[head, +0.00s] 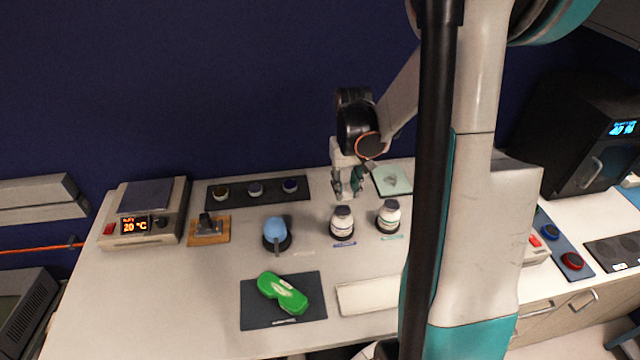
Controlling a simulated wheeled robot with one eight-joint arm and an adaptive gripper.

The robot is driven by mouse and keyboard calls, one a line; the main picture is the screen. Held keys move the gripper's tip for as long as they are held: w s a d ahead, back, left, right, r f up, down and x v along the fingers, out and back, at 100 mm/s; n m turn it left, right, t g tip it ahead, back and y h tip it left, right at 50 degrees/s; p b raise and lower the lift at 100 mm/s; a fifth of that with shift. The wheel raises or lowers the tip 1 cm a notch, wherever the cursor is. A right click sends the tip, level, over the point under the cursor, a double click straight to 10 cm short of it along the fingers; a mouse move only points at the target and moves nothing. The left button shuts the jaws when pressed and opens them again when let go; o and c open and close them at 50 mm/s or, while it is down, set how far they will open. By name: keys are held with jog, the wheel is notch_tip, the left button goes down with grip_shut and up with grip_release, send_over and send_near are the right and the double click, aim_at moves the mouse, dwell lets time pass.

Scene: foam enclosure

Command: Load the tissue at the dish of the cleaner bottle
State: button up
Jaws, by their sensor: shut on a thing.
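I cannot read which bottle is the cleaner. Their dished tops are too small to make out. A grey-white crumpled piece (391,179) lies on a pale green mat (405,187) behind the second bottle.
A blue-topped item (275,232) stands left of the bottles. A green case (283,292) lies on a dark mat (254,311) in front. A hotplate (145,212) and a dark tray of small jars (239,201) are at the left.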

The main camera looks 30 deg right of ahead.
aim_at(343, 211)
jog(key=shift+w+f, duration=0.2)
jog(key=shift+w, duration=0.1)
jog(key=shift+s+f+b, duration=0.1)
jog(key=shift+f+b, duration=1.85)
jog(key=shift+f, duration=0.9)
jog(key=shift+f+b, duration=0.9)
jog(key=shift+f, duration=0.1)
jog(key=shift+r, duration=0.1)
jog(key=shift+r+p, duration=2.2)
jog(key=shift+r, duration=1.25)
jog(key=shift+s+f, duration=0.1)
